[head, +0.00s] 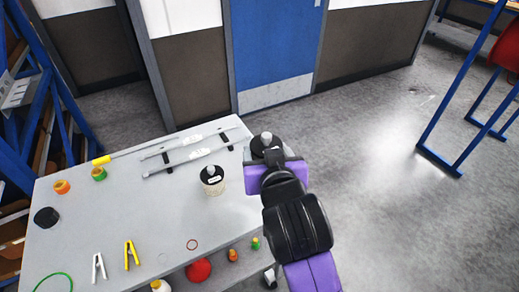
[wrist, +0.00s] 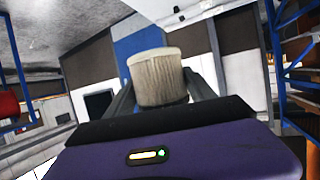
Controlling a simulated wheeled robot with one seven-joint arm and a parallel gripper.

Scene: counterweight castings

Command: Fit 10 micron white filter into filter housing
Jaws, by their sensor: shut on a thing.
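My gripper (wrist: 160,95) is shut on a cream-white, ribbed cylinder, the white filter (wrist: 157,72), which stands between the two fingers in the wrist view. Its micron marking cannot be read. In the head view my purple and black wrist is over the table's right edge and hides the fingers and the filter. A pale canister with a black top and grey knob (head: 212,182) stands on the table left of my wrist. A similar black top with a grey knob (head: 266,141) shows just behind my wrist, partly hidden. I cannot tell which is the filter housing.
Floor right is open.

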